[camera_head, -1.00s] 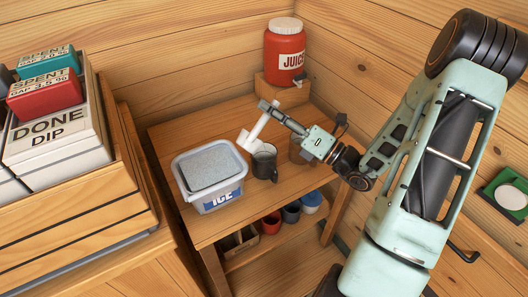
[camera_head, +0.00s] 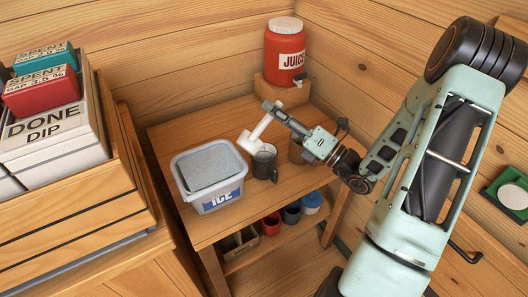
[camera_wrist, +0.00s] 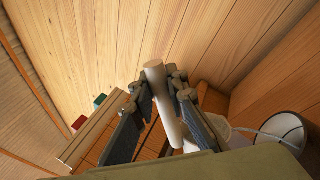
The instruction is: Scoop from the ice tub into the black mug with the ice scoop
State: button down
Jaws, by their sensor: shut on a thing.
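The ice tub (camera_head: 229,199) is a pale box labelled ICE, filled to the top with grey-white ice, on the left of the small wooden table. The black mug (camera_head: 264,164) stands upright just right of the tub. My gripper (camera_head: 272,110) is shut on the handle of the white ice scoop (camera_head: 257,134). The scoop slants down to the left, its head above and beside the mug's rim, between mug and tub. In the wrist view the scoop's handle (camera_wrist: 157,85) sits between the fingers. Whether the scoop holds ice cannot be told.
A red juice dispenser (camera_head: 285,52) stands on a wooden block at the back. A brownish container (camera_head: 299,150) is right of the mug, partly behind my gripper. Several cups and a box (camera_head: 239,242) sit on the lower shelf. A crate with labelled boxes (camera_head: 56,140) is at left.

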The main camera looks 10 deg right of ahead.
jog(key=shift+w+d+f+m+t+h+b, duration=0.25)
jog(key=shift+d+m, duration=0.15)
jog(key=shift+m, duration=0.25)
jog(key=shift+w+d+f+m+t+h+b, duration=0.15)
jog(key=shift+w+d+m, duration=0.15)
jog(key=shift+m, duration=0.35)
jog(key=d+f+m, duration=0.1)
jog(key=f, duration=0.1)
jog(key=w+d+f+m, duration=0.1)
jog(key=shift+w+d+f+m+t+h, duration=0.15)
jog(key=shift+f+m+t+h, duration=0.15)
jog(key=shift+f+t+h, duration=0.1)
dwell(1.1)
jog(key=shift+w+d+f+m+t+h+p, duration=0.2)
jog(key=shift+d+f+m+h+p, duration=0.25)
jog(key=shift+m, duration=0.3)
jog(key=shift+w+d+f+m+t+h+p, duration=0.2)
jog(key=shift+w+f+m+p, duration=0.1)
jog(key=shift+m+p, duration=0.4)
jog(key=shift+w+d+f+m+t+h+p, duration=0.2)
jog(key=shift+d+f+m+h+p, duration=0.15)
jog(key=shift+m, duration=0.5)
